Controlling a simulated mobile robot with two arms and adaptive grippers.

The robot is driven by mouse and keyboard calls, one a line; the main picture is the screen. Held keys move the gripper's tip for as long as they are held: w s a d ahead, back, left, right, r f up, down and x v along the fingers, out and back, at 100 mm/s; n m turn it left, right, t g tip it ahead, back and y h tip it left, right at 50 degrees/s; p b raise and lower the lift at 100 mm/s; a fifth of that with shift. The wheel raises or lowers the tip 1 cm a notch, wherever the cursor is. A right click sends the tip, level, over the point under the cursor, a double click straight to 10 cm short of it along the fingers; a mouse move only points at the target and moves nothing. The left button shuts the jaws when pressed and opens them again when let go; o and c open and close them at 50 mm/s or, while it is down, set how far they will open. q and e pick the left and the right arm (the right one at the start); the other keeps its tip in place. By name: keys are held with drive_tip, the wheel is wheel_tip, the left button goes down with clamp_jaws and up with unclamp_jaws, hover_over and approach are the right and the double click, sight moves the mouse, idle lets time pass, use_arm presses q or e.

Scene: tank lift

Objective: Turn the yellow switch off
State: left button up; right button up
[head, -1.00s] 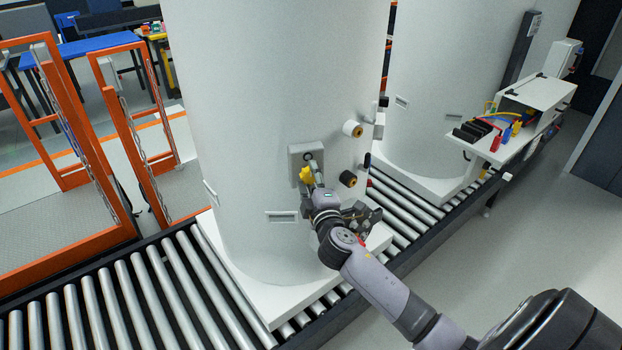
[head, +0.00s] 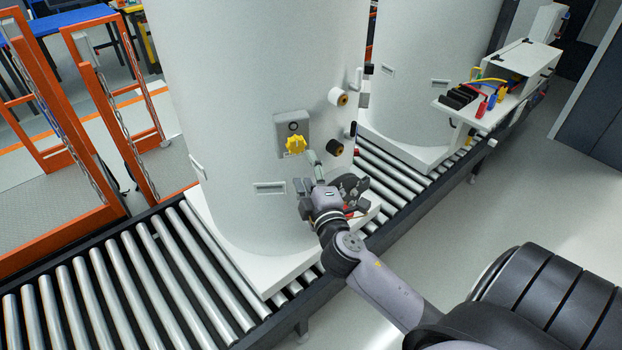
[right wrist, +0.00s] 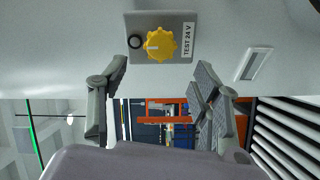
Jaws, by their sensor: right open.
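The yellow switch (head: 295,145) is a lobed knob on a grey panel (head: 280,126) fixed to the white tank's side. My right gripper (head: 306,172) is open and empty, just below the switch in the head view. In the right wrist view its two fingers (right wrist: 161,78) are spread wide below the knob, apart from it. My left gripper is not in view.
The white tank (head: 230,90) stands on a roller conveyor (head: 110,290), with a second tank behind. Two dark-ended knobs (head: 336,147) (head: 338,97) stick out right of the switch. Orange frames (head: 100,130) stand left. A white shelf (head: 465,112) with coloured plugs is at right.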

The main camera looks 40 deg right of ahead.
drive_tip(key=v, duration=0.2)
drive_tip(key=shift+s+a, duration=0.1)
drive_tip(key=shift+s, duration=0.15)
drive_tip(key=shift+f, duration=0.1)
